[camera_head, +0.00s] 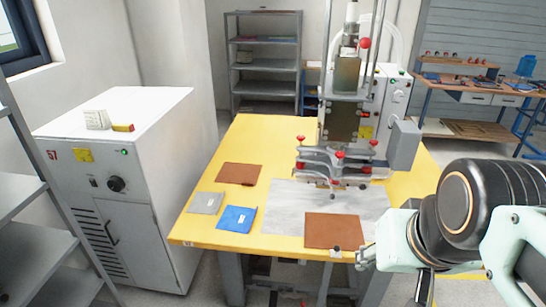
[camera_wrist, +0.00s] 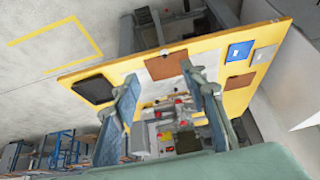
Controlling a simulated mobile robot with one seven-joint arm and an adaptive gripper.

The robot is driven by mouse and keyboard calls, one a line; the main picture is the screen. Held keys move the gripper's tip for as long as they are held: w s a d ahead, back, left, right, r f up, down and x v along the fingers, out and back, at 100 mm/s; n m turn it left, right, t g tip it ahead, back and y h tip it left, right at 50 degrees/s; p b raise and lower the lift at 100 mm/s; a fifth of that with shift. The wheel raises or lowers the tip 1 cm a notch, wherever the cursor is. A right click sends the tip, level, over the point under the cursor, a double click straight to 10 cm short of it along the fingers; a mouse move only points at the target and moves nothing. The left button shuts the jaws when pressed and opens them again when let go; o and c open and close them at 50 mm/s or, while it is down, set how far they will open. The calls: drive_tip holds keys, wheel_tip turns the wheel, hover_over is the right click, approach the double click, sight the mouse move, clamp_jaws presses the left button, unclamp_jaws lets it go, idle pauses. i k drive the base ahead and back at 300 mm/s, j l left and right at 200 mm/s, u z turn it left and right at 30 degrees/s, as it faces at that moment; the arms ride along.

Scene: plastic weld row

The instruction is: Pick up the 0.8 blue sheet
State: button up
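The blue sheet (camera_head: 237,219) lies flat at the front left of the yellow table, with a small white label too small to read. In the wrist view the blue sheet (camera_wrist: 240,50) is at upper right, beyond and right of the fingers. My gripper (camera_head: 390,268) is at the table's front right, well to the right of the blue sheet and apart from it. In the wrist view my gripper (camera_wrist: 160,73) has its two fingers spread wide with nothing between them.
A grey sheet (camera_head: 206,203) lies left of the blue one, a brown sheet (camera_head: 238,174) behind. Another brown sheet (camera_head: 334,231) lies on the pale plate (camera_head: 285,220) under the welding machine (camera_head: 345,130). A black object (camera_wrist: 93,89) is on the table. A white cabinet (camera_head: 130,200) stands left.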

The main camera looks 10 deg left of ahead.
sight(237, 220)
drive_tip(key=i, duration=0.55)
drive_tip(key=i+l, duration=0.15)
drive_tip(key=i, duration=0.35)
drive_tip(key=i+u, duration=0.15)
drive_tip(key=u, duration=0.35)
drive_tip(key=i+l+u, duration=0.1)
drive_tip(key=u, duration=0.4)
drive_tip(key=k+u, duration=0.1)
drive_tip(key=u, duration=0.75)
drive_tip(key=k+u, duration=0.15)
drive_tip(key=u, duration=0.3)
drive_tip(key=i+l+z, duration=0.2)
drive_tip(key=z, duration=0.2)
